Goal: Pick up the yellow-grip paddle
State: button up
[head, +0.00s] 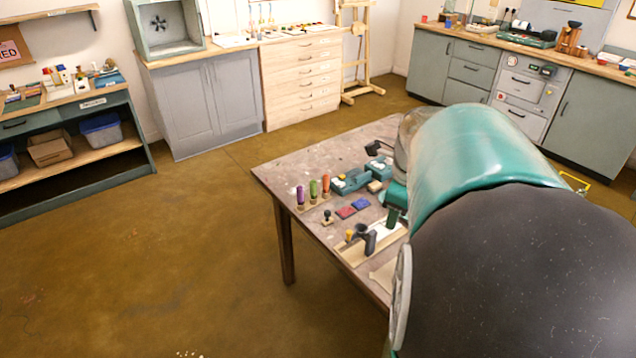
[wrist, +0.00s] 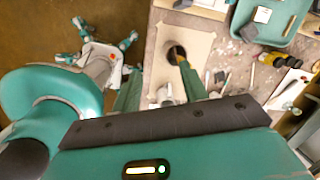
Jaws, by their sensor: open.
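My gripper (wrist: 160,70) is open over the table in the wrist view, its two green fingers apart with nothing seen held between them. A small yellow-and-black handled thing (wrist: 268,58) lies to the right of the fingers on the table; it may be the yellow-grip paddle, but it is too small to be sure. A dark round thing (wrist: 176,53) is close to the right fingertip over a pale sheet (wrist: 196,42). In the head view, my arm hides much of the table's right side, and I cannot make out the paddle there.
The brown table (head: 285,172) holds several upright coloured handles (head: 314,190), red and blue blocks (head: 352,207), and a wooden board with a dark holder (head: 368,241). A teal tray (wrist: 240,18) is at the upper right in the wrist view. Floor left of the table is clear.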

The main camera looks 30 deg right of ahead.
jog(key=s+d+f+m, duration=0.3)
jog(key=d+m, duration=0.4)
jog(key=d, duration=0.1)
jog(key=shift+y, duration=0.4)
jog(key=f, duration=0.2)
jog(key=w+f, duration=0.1)
jog(key=f, duration=0.5)
jog(key=shift+w+f, duration=0.15)
jog(key=shift+f, duration=0.1)
jog(key=f, duration=0.2)
jog(key=w+f, duration=0.1)
jog(key=f, duration=0.1)
jog(key=shift+d+f, duration=0.1)
jog(key=shift+f, duration=0.2)
grip_shut()
